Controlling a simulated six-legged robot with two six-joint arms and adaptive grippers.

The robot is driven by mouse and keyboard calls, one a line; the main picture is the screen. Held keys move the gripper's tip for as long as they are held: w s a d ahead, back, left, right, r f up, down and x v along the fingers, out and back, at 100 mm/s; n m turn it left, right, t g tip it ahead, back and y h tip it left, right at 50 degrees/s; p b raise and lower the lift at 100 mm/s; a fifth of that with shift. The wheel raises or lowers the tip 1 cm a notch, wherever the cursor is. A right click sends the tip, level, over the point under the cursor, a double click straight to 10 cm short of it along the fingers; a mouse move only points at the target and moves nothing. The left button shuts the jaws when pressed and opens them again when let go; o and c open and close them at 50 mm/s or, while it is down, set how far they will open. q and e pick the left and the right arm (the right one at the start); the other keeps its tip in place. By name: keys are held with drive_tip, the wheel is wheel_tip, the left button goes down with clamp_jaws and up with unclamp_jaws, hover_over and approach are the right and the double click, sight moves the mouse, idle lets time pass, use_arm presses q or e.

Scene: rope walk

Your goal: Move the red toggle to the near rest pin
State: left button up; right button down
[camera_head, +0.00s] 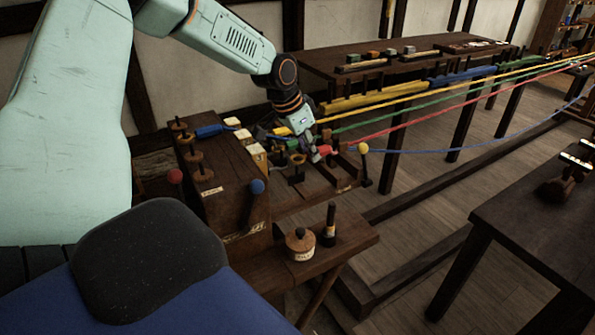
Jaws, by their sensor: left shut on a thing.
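The red toggle (326,150) is small and sits at the tip of my left gripper (315,155), at the end of the red rope (420,117). My left gripper reaches down from above, over the low wooden frame beside the dark wooden block, and is shut on the red toggle. The fingers hide part of it. Several short pins stand around there, one a dark pin (297,167) below and left of the gripper. I cannot tell which one is the near rest pin. My right gripper is not in view.
Yellow (420,91), green (440,103) and blue (470,144) ropes run off to the right. Ball-topped levers, red (175,176), blue (257,187) and yellow (363,148), stand around the block (230,170). A lidded pot (300,245) and black-handled tool (329,225) stand on the front shelf.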

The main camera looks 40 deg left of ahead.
use_arm(q)
drive_tip(key=shift+f, duration=0.2)
drive_tip(key=shift+f+b, duration=0.45)
drive_tip(key=shift+f, duration=0.95)
drive_tip(key=shift+p, duration=0.35)
drive_tip(key=o, duration=1)
drive_tip(key=shift+o, duration=0.2)
wheel_tip(320, 180, up, 8)
drive_tip(key=p, duration=0.8)
drive_tip(key=shift+p, duration=0.35)
